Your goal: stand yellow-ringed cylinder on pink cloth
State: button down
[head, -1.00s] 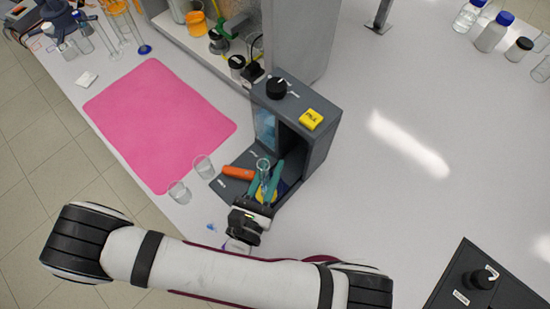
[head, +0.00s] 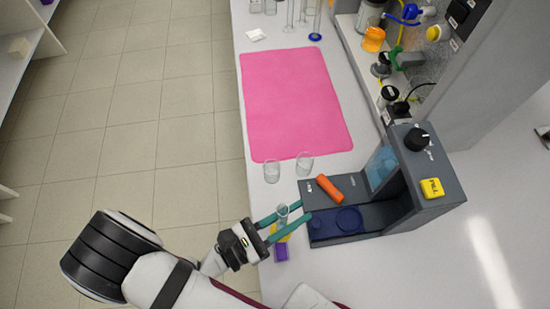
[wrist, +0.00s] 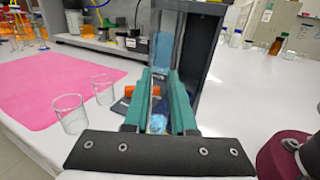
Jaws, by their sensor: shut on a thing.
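My gripper (head: 304,211) has its teal fingers shut on a clear glass cylinder (head: 283,211) with yellow at its lower end. The cylinder appears roughly upright, beside the left edge of the dark rig's base. In the wrist view the cylinder (wrist: 156,122) is between the fingers, and its lower part is hidden. The pink cloth (head: 293,100) lies flat on the bench, farther back than my gripper. It also shows at the left in the wrist view (wrist: 50,88). Its surface is bare.
Two clear glass beakers (head: 272,171) (head: 304,164) stand by the cloth's near edge, between it and my gripper. The dark rig (head: 432,205) is on the right, with an orange piece (head: 329,188) on its base. A purple block (head: 281,252) shows below the cylinder. Glassware stands beyond the cloth.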

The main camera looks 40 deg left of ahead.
jog(key=w+a+r, duration=0.3)
jog(key=w, duration=0.6)
jog(key=w+a+r, duration=0.3)
jog(key=w, duration=0.7)
jog(key=s+a+f, duration=0.1)
jog(key=a+f, duration=0.2)
jog(key=s+a+f, duration=0.1)
jog(key=a+f, duration=0.3)
jog(key=s+a+f, duration=0.2)
jog(key=a+f, duration=0.1)
jog(key=a, duration=0.1)
jog(key=shift+f, duration=0.25)
jog(key=shift+f, duration=0.15)
jog(key=c, duration=0.7)
grip_release()
jog(key=shift+c, duration=0.2)
jog(key=shift+s+r, duration=0.1)
jog(key=shift+r, duration=0.1)
jog(key=v, duration=1.1)
jog(key=shift+s+a, duration=0.15)
jog(key=shift+s, duration=0.2)
